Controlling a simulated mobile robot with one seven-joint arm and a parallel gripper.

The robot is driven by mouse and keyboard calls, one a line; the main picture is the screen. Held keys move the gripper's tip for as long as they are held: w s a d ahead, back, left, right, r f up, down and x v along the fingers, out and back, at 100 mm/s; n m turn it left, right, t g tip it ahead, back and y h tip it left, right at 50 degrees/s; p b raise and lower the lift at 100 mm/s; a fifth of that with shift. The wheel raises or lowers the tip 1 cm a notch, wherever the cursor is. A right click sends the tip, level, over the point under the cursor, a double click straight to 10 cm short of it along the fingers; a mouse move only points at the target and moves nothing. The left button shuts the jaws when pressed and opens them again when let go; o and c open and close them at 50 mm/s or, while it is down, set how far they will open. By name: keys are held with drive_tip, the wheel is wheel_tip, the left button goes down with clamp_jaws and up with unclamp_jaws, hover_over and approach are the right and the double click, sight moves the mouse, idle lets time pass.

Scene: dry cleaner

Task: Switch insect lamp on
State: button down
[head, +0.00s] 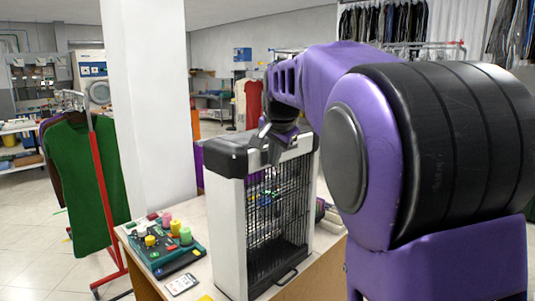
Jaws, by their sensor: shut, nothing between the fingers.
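The insect lamp (229,235) is a tall white and black box with a dark wire grille on its front side. It stands upright on the wooden table. My gripper (264,146) is shut and empty at the top of the lamp, near the middle of its upper edge. I cannot tell whether the fingertips touch the lamp. No switch can be made out, and I cannot tell whether the lamp is lit.
A tray of colored thread spools (165,243) and a small card (181,284) lie on the table left of the lamp. A white pillar (150,110) stands behind. A red rack (103,195) with a green garment (80,180) is at the left.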

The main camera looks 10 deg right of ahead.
drive_tip(key=shift+w+a, duration=0.2)
drive_tip(key=shift+w, duration=0.1)
drive_tip(key=shift+f, duration=0.1)
drive_tip(key=shift+w+a+b, duration=0.1)
drive_tip(key=shift+w+b, duration=0.05)
drive_tip(key=shift+b, duration=0.35)
drive_tip(key=shift+r+p, duration=0.8)
drive_tip(key=shift+r, duration=0.05)
